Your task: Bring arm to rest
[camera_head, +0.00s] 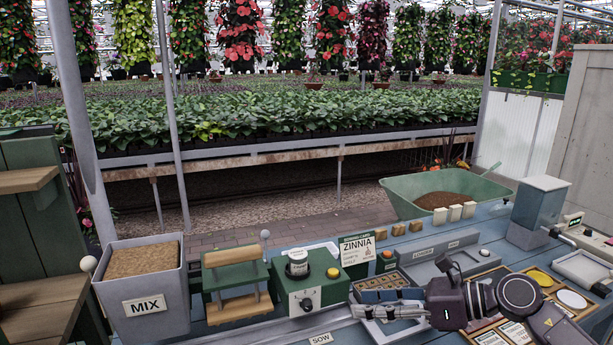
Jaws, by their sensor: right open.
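My right arm (510,298) comes in from the lower right and reaches left, low over the blue-grey bench. Its gripper (362,303) points left, with its jaws apart and nothing visible between them. It is just right of the green box with a black knob (308,303), over or beside a tray that it partly hides. I cannot tell whether it touches the tray. My left gripper is not in view.
A grey MIX bin (150,307) and a green stand with wooden bars (236,283) are at left. A green wheelbarrow (400,200) stands beyond the bench.

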